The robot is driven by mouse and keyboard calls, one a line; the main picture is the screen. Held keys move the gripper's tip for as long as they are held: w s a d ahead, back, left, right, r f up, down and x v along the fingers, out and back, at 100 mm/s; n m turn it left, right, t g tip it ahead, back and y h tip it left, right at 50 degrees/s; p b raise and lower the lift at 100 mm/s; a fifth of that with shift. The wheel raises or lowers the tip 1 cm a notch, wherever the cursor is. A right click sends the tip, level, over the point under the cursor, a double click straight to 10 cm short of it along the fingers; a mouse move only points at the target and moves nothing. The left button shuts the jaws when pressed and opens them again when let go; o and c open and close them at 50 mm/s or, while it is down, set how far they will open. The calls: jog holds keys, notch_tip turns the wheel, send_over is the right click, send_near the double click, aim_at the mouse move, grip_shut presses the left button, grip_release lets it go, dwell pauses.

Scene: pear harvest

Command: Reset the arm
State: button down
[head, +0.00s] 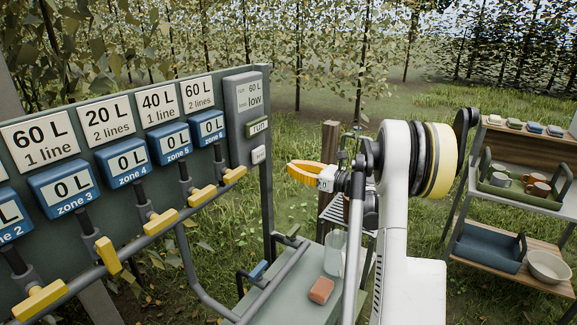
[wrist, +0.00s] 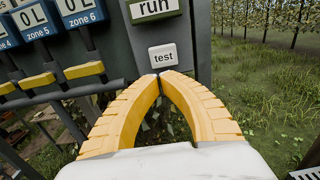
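My gripper (head: 291,167) has two yellow ribbed fingers and is raised in front of the control box at the right end of the panel. In the wrist view my gripper (wrist: 161,75) has its fingertips together, with nothing between them. The tips appear just below the white "test" button (wrist: 163,55); I cannot tell if they touch anything. The green "run" button (wrist: 156,8) is above it.
The panel (head: 100,110) carries white labels and blue meters reading 0 L. Yellow valve handles (head: 160,222) line the grey pipe below; one (head: 108,255) is turned differently. A bench (head: 290,300) holds an orange block (head: 321,290) and a clear bottle (head: 335,252). Shelves (head: 520,205) stand right.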

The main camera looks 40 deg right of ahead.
dwell(0.4)
jog(key=s+a+r+n+g+b, duration=0.1)
jog(key=s+a+n+g, duration=0.25)
jog(key=a+n, duration=0.65)
jog(key=s+a+r+n+g+b, duration=0.15)
jog(key=a+n+g, duration=0.25)
jog(key=a, duration=1.3)
jog(key=s+a+f+n+h, duration=0.2)
jog(key=s+a+n, duration=0.1)
jog(key=s+n, duration=0.3)
jog(key=s+a+f+n+g+h, duration=0.1)
jog(key=s+a+f+n+h, duration=0.1)
jog(key=s+n, duration=0.4)
jog(key=s+a+f+n+g+h, duration=0.1)
jog(key=s+a+f+n, duration=0.3)
jog(key=s, duration=0.8)
jog(key=shift+a+n+h+b, duration=0.2)
jog(key=shift+n+h+b, duration=0.15)
jog(key=shift+n, duration=0.75)
